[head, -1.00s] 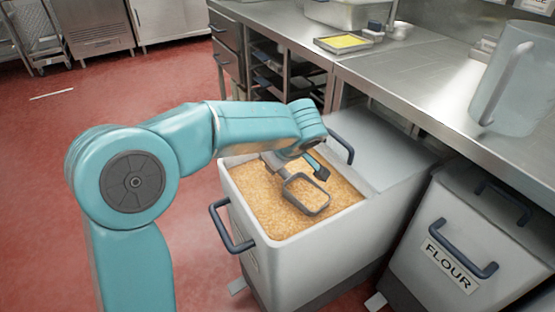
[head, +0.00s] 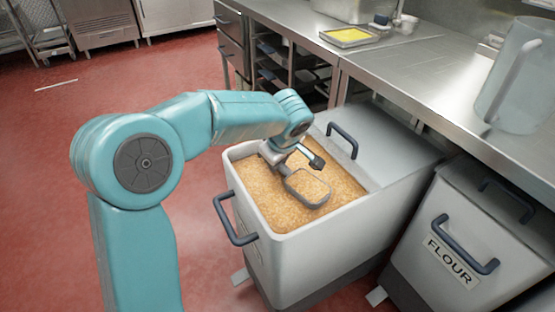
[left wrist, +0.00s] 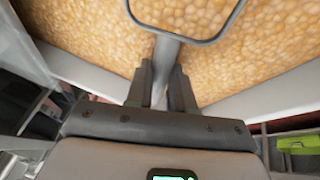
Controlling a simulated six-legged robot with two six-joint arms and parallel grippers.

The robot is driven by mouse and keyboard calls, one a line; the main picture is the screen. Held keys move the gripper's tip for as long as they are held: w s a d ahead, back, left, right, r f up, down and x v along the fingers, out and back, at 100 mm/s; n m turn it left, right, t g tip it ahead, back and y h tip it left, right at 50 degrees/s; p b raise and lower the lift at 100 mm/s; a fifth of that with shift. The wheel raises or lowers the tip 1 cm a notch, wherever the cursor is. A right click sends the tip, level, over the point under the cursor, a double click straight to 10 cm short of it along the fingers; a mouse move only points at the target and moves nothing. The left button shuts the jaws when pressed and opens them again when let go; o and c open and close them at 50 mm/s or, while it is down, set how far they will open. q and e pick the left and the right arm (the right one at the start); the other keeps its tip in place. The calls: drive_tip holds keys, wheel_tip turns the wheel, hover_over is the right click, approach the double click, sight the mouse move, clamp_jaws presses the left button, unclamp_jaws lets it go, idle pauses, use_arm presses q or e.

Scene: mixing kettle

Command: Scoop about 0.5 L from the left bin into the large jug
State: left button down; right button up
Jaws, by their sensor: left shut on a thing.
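The left bin (head: 286,239) is a pale grey bin, open at its near part and filled with tan grains (head: 262,195). My left gripper (head: 275,155) is over the bin and shut on the handle of a grey scoop (head: 308,202). The wrist view shows my left gripper's fingers (left wrist: 162,85) around the scoop's handle (left wrist: 165,60). The scoop's head is at the grain surface, with grains visible inside its rim; how deep it sits I cannot tell. The large jug (head: 517,75), clear with a handle, stands on the counter at the right. My right gripper is not in view.
A closed bin labelled FLOUR (head: 448,260) stands to the right of the left bin. The steel counter (head: 430,75) runs behind both bins. A tray with yellow contents (head: 349,37) lies on it at the back. Red floor (head: 60,200) is free at the left.

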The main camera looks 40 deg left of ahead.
use_arm(q)
wheel_tip(320, 180, up, 11)
drive_tip(key=p, duration=0.7)
drive_tip(key=shift+f, duration=0.2)
drive_tip(key=shift+s+d, duration=0.1)
drive_tip(key=shift+d, duration=0.05)
idle(0.5)
